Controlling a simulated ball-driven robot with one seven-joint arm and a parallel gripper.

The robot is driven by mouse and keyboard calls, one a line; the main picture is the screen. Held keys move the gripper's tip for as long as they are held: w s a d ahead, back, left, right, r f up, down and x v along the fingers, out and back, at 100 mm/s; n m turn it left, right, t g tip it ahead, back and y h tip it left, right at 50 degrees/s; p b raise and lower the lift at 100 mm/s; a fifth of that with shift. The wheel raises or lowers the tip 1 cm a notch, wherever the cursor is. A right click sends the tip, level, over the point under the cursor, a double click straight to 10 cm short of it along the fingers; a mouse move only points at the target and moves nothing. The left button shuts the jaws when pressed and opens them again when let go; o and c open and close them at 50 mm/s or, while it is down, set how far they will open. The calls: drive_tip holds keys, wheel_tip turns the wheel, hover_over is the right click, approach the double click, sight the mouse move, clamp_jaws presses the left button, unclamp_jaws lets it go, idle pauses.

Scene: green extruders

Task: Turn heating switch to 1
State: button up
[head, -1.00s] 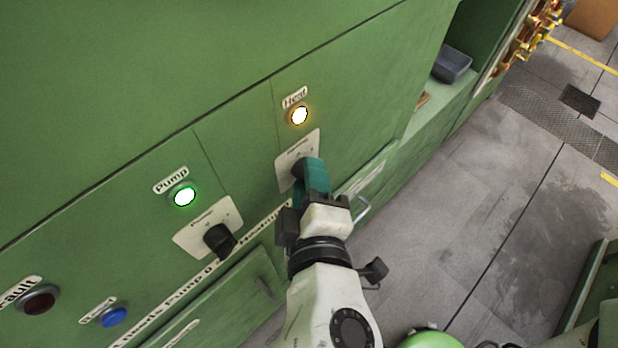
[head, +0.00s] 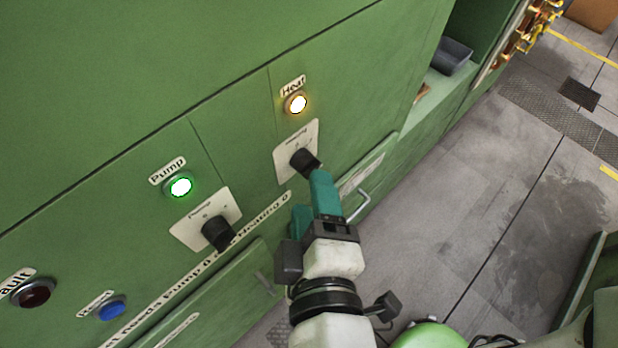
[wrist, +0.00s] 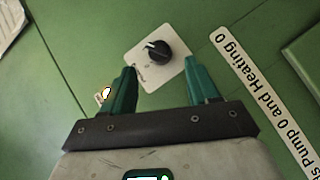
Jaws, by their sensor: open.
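The heating switch is a black rotary knob (head: 304,161) on a pale plate (head: 285,162) below the lit amber Heat lamp (head: 296,103). In the wrist view the knob (wrist: 158,51) shows a white mark toward its upper left; I cannot read which number it points at. My gripper (head: 311,192) has teal fingers, open and empty. In the head view it is just below the knob, with one finger close to it. In the wrist view the fingertips (wrist: 160,68) are apart, short of the knob, which sits between and beyond them.
The Pump knob (head: 218,234) and lit green Pump lamp (head: 180,186) are to the left. A blue button (head: 111,308) and dark red lamp (head: 34,292) are farther left. A metal handle (head: 358,208) juts out right of my gripper.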

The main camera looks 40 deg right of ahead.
drive_tip(key=v, duration=0.5)
drive_tip(key=shift+s+a, duration=0.1)
drive_tip(key=shift+s, duration=0.05)
idle(0.3)
drive_tip(key=w+d+f+g+y, duration=0.1)
drive_tip(key=w+d+f+g, duration=0.3)
drive_tip(key=f, duration=0.4)
drive_tip(key=s+d+f+m+g+y, duration=0.3)
drive_tip(key=d+f, duration=0.3)
drive_tip(key=f, duration=0.4)
drive_tip(key=s+d+f+m+g+y, duration=0.2)
drive_tip(key=d+f+y, duration=0.3)
drive_tip(key=f, duration=0.5)
drive_tip(key=shift+s+d+f+m+g, duration=0.35)
drive_tip(key=shift+s+d+m+g, duration=0.1)
drive_tip(key=shift+m+g, duration=0.4)
